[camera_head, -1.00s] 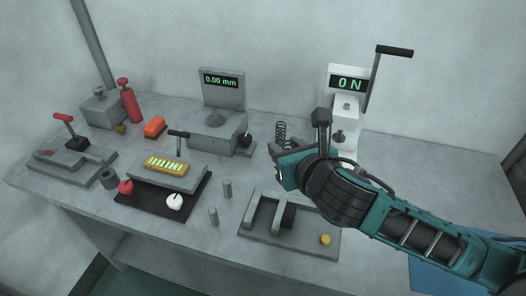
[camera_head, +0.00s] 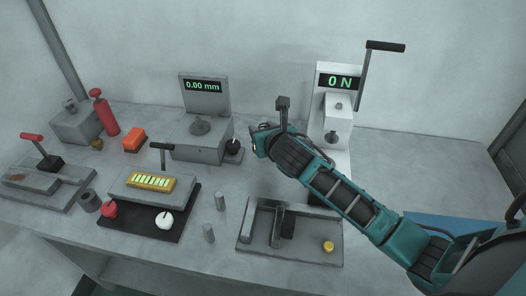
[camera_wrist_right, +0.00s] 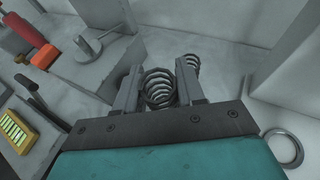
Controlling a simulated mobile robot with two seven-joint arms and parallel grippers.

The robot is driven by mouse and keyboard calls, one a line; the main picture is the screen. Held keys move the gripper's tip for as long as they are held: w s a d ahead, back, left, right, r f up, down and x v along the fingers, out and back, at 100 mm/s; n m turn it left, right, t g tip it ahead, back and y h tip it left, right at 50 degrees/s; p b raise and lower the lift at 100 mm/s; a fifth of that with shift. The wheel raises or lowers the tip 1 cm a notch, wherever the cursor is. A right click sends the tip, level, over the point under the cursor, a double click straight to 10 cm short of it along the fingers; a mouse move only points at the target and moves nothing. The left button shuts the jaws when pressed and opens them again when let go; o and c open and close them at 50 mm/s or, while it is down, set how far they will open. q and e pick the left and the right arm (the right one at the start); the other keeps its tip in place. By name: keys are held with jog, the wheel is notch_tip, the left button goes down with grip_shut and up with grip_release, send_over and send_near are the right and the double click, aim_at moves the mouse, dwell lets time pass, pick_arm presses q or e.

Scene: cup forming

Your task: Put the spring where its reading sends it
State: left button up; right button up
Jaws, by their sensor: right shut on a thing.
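My right gripper (camera_head: 262,138) is above the bench, between the two testers. In the right wrist view its fingers (camera_wrist_right: 157,82) are shut on a dark coil spring (camera_wrist_right: 158,90). A second coil (camera_wrist_right: 193,62) shows behind the right finger; I cannot tell how it stands. No spring is visible in the head view, where my gripper and arm cover that spot. The force tester (camera_head: 338,108) reads 0 N and has a raised lever (camera_head: 364,78). The gauge (camera_head: 203,97) at centre reads 0.00 mm. My left gripper is not in view.
Two small posts stand between. A red bottle (camera_head: 104,113) stands at the left.

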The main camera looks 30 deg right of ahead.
notch_tip(320, 180, down, 7)
jog(key=shift+r+b, duration=0.15)
jog(key=shift+b, duration=0.65)
jog(key=shift+f, duration=0.25)
jog(key=o, duration=1.1)
jog(key=shift+r, duration=0.25)
jog(key=p+v, duration=0.2)
jog(key=v, duration=1)
